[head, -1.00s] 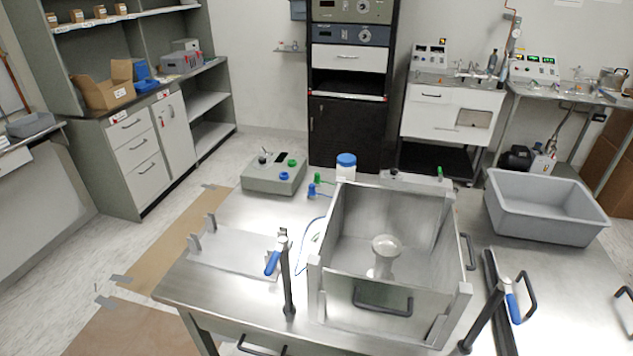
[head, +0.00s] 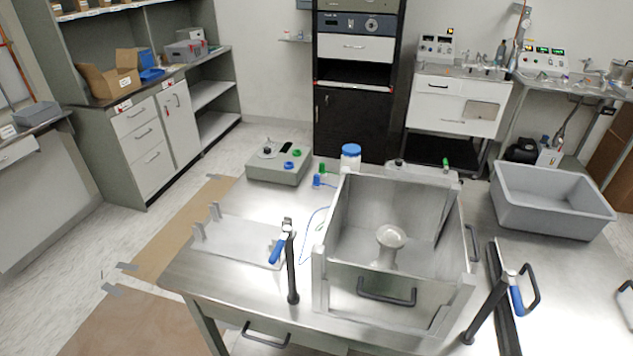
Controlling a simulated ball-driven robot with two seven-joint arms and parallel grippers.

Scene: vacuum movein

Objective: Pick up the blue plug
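The blue plug (head: 317,181) is small and stands on the steel table (head: 225,285), at the left of the back edge of the open metal box (head: 345,258). A green plug (head: 322,169) is just behind it. A thin blue cable (head: 307,236) loops on the table left of the box. Neither of my grippers shows in the head view.
A white jar with a blue lid (head: 350,156) stands behind the metal box. Blue-handled clamps stand at left (head: 291,265) and right (head: 487,312) of the box. A grey bin (head: 552,200) is at right. A flat metal plate (head: 236,242) with upright posts lies at left.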

